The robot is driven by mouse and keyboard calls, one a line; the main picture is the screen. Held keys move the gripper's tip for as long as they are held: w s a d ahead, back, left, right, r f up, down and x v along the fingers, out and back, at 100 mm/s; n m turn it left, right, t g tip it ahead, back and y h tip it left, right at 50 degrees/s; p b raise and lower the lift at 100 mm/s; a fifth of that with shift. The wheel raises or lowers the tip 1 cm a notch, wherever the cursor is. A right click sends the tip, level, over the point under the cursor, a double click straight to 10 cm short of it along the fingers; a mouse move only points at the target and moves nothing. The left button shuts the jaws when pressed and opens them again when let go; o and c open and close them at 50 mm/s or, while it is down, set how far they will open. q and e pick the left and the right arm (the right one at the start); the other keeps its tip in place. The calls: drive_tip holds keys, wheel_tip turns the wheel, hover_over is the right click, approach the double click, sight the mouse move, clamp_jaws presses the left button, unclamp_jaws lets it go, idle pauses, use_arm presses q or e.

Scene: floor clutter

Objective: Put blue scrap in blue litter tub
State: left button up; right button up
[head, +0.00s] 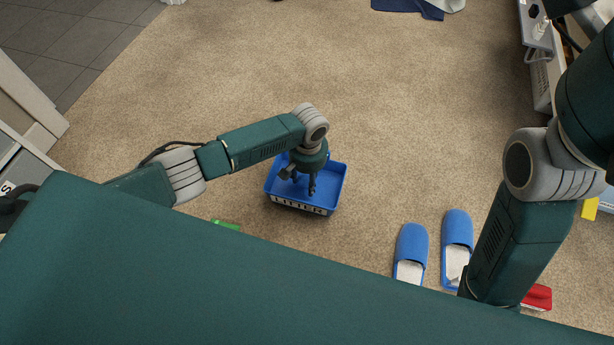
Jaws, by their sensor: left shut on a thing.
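The blue litter tub (337,187), with "LITTER" lettering on its front wall, stands on the carpet near the middle of the head view. My left gripper (303,189) points down over the tub, its fingers within the tub's outline. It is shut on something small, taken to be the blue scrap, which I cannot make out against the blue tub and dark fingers. I cannot tell how high the fingertips are above the tub floor. My right arm reaches down at the right, and its gripper is hidden behind my body.
A pair of blue slippers (411,242) lies right of the tub. A green item (226,225) shows partly by my body, and a red item (538,296) lies by my right arm. Dark blue cloth (407,7) lies at the far edge. Carpet beyond the tub is clear.

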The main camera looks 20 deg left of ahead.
use_arm(q)
drive_tip(key=o, duration=0.8)
drive_tip(key=shift+c, duration=0.2)
wheel_tip(320, 180, up, 12)
